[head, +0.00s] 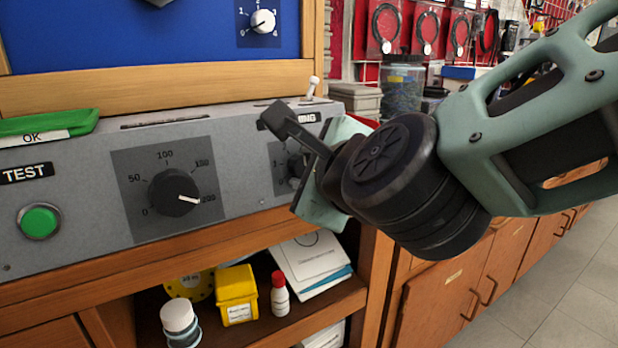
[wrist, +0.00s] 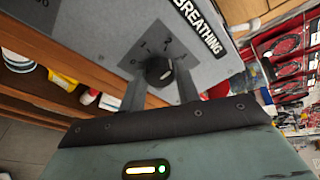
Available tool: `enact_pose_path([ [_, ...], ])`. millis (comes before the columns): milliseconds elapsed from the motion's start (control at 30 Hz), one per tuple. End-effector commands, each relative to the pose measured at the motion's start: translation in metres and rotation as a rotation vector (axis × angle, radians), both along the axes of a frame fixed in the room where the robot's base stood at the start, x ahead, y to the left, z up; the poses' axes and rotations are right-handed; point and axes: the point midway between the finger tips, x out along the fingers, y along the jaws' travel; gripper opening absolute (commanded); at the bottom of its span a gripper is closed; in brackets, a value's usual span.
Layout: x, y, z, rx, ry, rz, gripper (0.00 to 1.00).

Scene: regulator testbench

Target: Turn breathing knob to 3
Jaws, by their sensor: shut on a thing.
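The breathing knob (wrist: 159,72) is a small black dial on a dark square plate with numbers, beside the black BREATHING label (wrist: 197,27). A light pointer mark shows on its face; I cannot tell exactly which number it points at. My gripper (wrist: 161,84) has one finger on each side of the knob and is shut on it. In the head view the knob (head: 297,166) is partly hidden behind my gripper, and one dark finger crosses above it. The label is also partly covered there.
A larger black knob (head: 174,193) with a scale to 200 sits left on the grey panel (head: 92,222). A green TEST button (head: 39,221) is at far left. A small toggle (head: 311,87) stands on top. The shelf below holds a yellow box (head: 236,294) and bottles.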

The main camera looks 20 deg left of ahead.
Motion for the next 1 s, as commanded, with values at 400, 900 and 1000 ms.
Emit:
enact_pose_path([
  [400,0.0004,-0.0007,-0.0029,0.202,0.238,-0.064,0.09],
  [900,0.0001,-0.0007,-0.002,0.286,0.34,-0.092,0.09],
  [1000,0.0,-0.0006,-0.0019,0.287,0.342,-0.092,0.09],
])
